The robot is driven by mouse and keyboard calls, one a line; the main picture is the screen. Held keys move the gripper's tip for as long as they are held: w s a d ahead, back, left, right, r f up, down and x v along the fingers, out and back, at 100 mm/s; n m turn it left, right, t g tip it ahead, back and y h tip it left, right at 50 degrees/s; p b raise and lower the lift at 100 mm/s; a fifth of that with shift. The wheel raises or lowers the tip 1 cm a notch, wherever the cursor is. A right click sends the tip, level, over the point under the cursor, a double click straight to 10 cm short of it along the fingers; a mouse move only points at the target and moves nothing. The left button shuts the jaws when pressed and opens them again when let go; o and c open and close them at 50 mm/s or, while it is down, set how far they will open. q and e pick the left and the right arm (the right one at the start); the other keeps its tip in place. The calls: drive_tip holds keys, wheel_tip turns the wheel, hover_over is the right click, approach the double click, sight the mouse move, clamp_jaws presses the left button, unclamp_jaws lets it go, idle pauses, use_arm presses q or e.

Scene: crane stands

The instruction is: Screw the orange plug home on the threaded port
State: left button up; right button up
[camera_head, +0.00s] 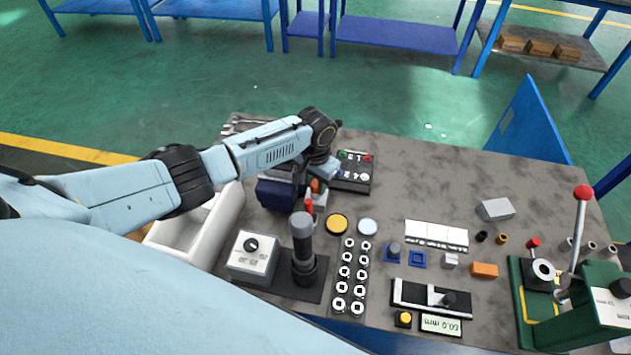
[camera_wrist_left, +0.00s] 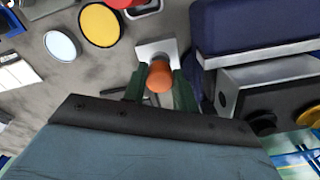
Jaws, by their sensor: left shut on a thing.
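The orange plug (camera_wrist_left: 160,78) stands between the two dark green fingers of my left gripper (camera_wrist_left: 158,88) in the left wrist view. The gripper is shut on it. A pale square block (camera_wrist_left: 150,47) lies just beyond the plug and looks like the port's mount. The port's thread is hidden, so I cannot tell how deep the plug sits. In the head view the orange plug (camera_head: 315,186) shows as a small patch below my left wrist, beside a dark blue block (camera_head: 276,194). My left fingertips are mostly hidden there. My right gripper is not in view.
A red-handled part (camera_head: 308,204), a yellow disc (camera_head: 337,223) and a pale blue disc (camera_head: 368,227) lie close in front. A grey upright lever (camera_head: 302,236) stands nearer. A white bin (camera_head: 202,228) is at the left. The table's right middle has bare room.

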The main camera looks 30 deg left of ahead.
use_arm(q)
drive_tip(key=shift+f, duration=0.3)
drive_tip(key=shift+r, duration=0.15)
drive_tip(key=shift+r+p, duration=0.2)
drive_tip(key=shift+p, duration=0.2)
idle(0.7)
drive_tip(key=shift+f, duration=0.35)
idle(0.4)
drive_tip(key=shift+r, duration=0.1)
drive_tip(key=shift+r+p, duration=0.25)
drive_tip(key=shift+p, duration=0.2)
